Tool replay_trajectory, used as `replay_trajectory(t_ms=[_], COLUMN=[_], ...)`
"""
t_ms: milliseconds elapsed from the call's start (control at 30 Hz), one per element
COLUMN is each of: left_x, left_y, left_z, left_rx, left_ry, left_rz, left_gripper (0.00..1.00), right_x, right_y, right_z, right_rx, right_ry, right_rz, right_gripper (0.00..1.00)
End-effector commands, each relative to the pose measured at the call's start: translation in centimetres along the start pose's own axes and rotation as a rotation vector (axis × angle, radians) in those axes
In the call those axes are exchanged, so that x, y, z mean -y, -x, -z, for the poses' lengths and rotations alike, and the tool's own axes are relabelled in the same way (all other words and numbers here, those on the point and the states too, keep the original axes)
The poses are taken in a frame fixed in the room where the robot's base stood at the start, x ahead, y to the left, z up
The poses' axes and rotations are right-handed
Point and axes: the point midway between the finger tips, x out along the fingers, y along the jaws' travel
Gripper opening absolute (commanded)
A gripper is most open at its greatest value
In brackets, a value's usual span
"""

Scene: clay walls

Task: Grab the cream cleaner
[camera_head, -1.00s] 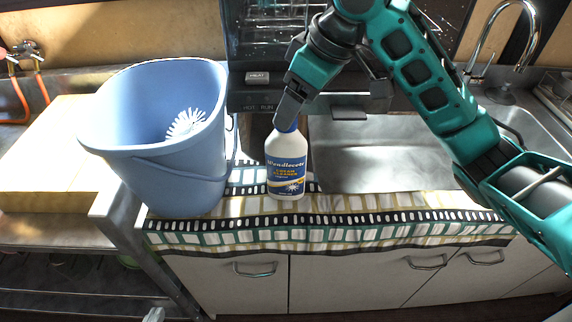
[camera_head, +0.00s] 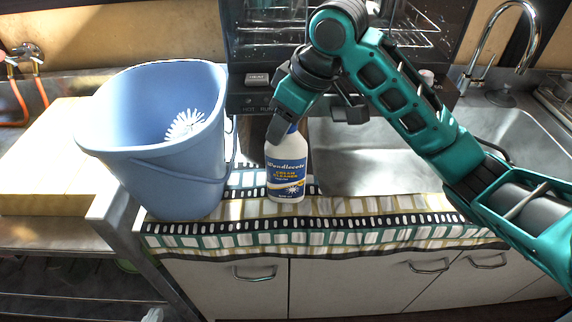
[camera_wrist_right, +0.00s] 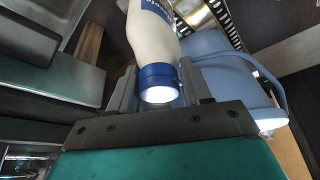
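The cream cleaner (camera_head: 287,170) is a white bottle with a blue and yellow label and a blue cap. It stands upright at the counter's front, on the patterned cloth, right of the blue bucket. My right gripper (camera_head: 284,126) reaches down from above to its cap and neck. In the right wrist view the bottle (camera_wrist_right: 152,38) lies between the two fingers of my right gripper (camera_wrist_right: 158,88), which sit close against both sides of the cap and neck. My left gripper is not recognisable in the head view.
The blue bucket (camera_head: 150,165) with a white brush (camera_head: 185,125) stands close left of the bottle. A dark oven (camera_head: 262,60) is behind. A metal sink (camera_head: 505,125) with a tap (camera_head: 500,40) is at the right. The patterned cloth (camera_head: 330,235) hangs over the counter's front edge.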

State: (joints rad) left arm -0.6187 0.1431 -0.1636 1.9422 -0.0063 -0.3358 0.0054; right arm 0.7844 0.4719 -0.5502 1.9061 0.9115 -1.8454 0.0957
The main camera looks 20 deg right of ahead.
Motion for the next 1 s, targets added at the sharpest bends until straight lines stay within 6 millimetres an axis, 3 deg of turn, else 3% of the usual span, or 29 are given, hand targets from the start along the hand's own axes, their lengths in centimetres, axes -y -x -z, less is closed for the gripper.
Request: replay_trajectory(t_ms=[467,1000], left_x=[-0.07,-0.03], left_y=[0.21,0.2], left_z=[-0.48,-0.5], left_rx=[0.01,0.011], left_ry=[0.001,0.001], left_rz=[-0.001,0.0], left_gripper=[0.0,0.0], right_x=[0.02,0.03], right_y=[0.02,0.15], right_z=[-0.01,0.11], right_rx=[0.0,-0.004], right_ry=[0.0,0.0], right_rz=[0.001,0.001], right_gripper=[0.0,0.0])
